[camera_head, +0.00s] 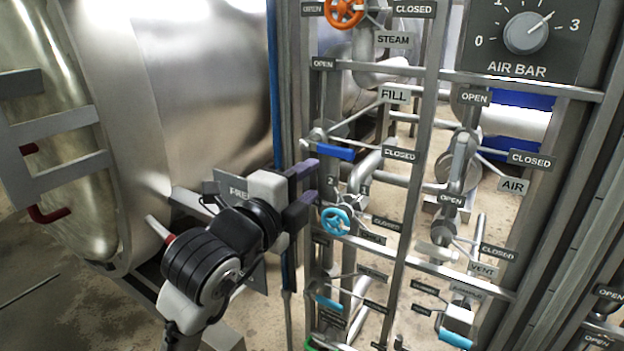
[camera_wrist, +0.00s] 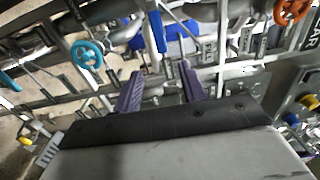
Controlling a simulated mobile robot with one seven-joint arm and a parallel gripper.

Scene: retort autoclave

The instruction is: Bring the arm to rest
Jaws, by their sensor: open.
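My gripper (camera_head: 305,188) is open, with two purple-grey fingers and nothing between them. In the head view it is left of the valve rack, near the light-blue handwheel (camera_head: 336,221) and below the blue FILL lever (camera_head: 335,152). It looks apart from both, though the depth is hard to judge. My arm reaches up to it from the bottom of the head view. In the wrist view my gripper (camera_wrist: 160,90) points at the rack's pipes and bars, with the light-blue handwheel (camera_wrist: 87,55) to its left.
A large steel vessel (camera_head: 190,80) fills the left. The grey rack frame (camera_head: 408,190) carries pipes, levers and OPEN/CLOSED signs. An orange handwheel (camera_head: 344,10) is at the top, and an AIR BAR dial (camera_head: 526,33) at the top right. Bare floor (camera_head: 40,290) shows at the lower left.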

